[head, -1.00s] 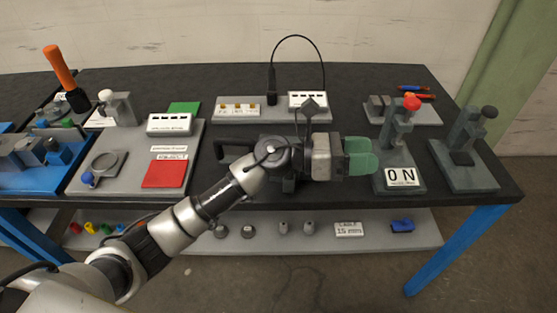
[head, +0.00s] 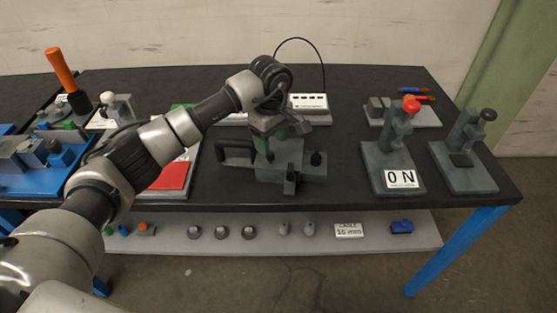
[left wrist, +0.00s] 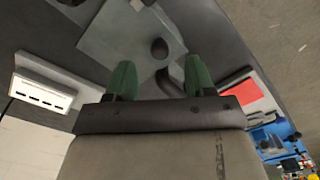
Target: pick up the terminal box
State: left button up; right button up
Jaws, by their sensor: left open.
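A white box with a row of dark slots (head: 309,101) stands at the back of the table, right of my left wrist; it looks like the terminal box, though I cannot be sure. It also shows at the left of the left wrist view (left wrist: 42,82), apart from the fingers. My left gripper (head: 279,138) points down over a grey fixture (head: 290,165) with a dark handle and knobs. In the left wrist view its green fingers (left wrist: 160,78) are spread with nothing between them, and a dark knob (left wrist: 160,47) lies beyond. My right gripper is not in view.
A stand with a red knob and an "0 N" sign (head: 401,179) and another grey stand (head: 465,160) are at the right. A red card (head: 172,178) lies left, partly behind my arm. A lower shelf (head: 270,240) holds small parts. Bare tabletop shows in front of the fixture.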

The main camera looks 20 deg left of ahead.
aim_at(270, 156)
pick_arm(q)
jog(key=f, duration=0.2)
jog(key=f+p, duration=0.2)
jog(key=f, duration=0.1)
jog(key=shift+w+a+f, duration=0.1)
jog(key=shift+a+f, duration=0.15)
jog(key=shift+f, duration=0.3)
grip_shut()
dwell(0.9)
jog(key=shift+w+r, duration=0.15)
